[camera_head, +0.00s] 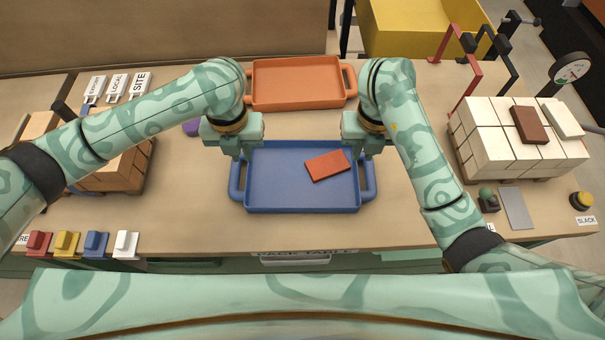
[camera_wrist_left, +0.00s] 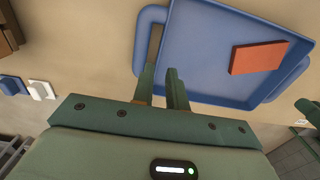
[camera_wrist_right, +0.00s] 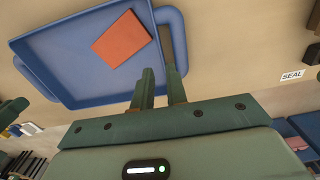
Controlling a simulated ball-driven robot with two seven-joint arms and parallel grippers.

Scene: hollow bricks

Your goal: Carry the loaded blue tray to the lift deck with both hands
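The blue tray (camera_head: 300,207) lies flat on the table, with a handle at its left and right ends. An orange-red brick (camera_head: 327,165) lies inside it, right of the middle; it also shows in the left wrist view (camera_wrist_left: 257,57) and right wrist view (camera_wrist_right: 121,38). My left gripper (camera_head: 243,155) is over the tray's left end beside the handle (camera_wrist_left: 141,42). My right gripper (camera_head: 357,153) is over the right end beside the other handle (camera_wrist_right: 180,45). The lift deck cannot be made out.
An orange tray (camera_head: 297,83) stands just behind the blue one. A pale brick stack (camera_head: 490,150) is at the right, a brown brick stack (camera_head: 115,175) at the left. Coloured blocks (camera_head: 95,243) line the front left edge. A yellow bin (camera_head: 410,30) stands at the back.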

